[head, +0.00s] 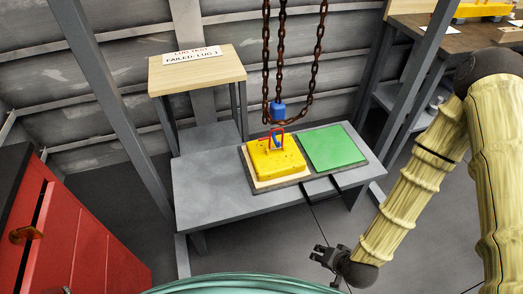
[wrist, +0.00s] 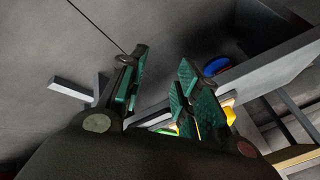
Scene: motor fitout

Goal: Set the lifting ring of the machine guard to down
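The machine guard is a yellow block (head: 280,162) on a pale board on the grey bench. Its red lifting ring (head: 270,131) appears to stand upright on top, with a small blue part within it. The ring's exact tilt is too small to tell. My gripper (head: 320,254) is in front of the bench, lower and to the right of the guard, well apart from it. In the wrist view my gripper (wrist: 163,85) has its two green-padded fingers spread, with nothing held between them. A bit of yellow shows behind the right finger, mostly hidden.
Rusty chains (head: 281,60) with a blue block (head: 278,111) hang just above the guard. A green plate (head: 334,147) lies right of it. A wooden stand (head: 200,72) with a "FAILED: LUG" sign is behind left. A red cabinet (head: 75,240) is at left. Grey posts flank the bench.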

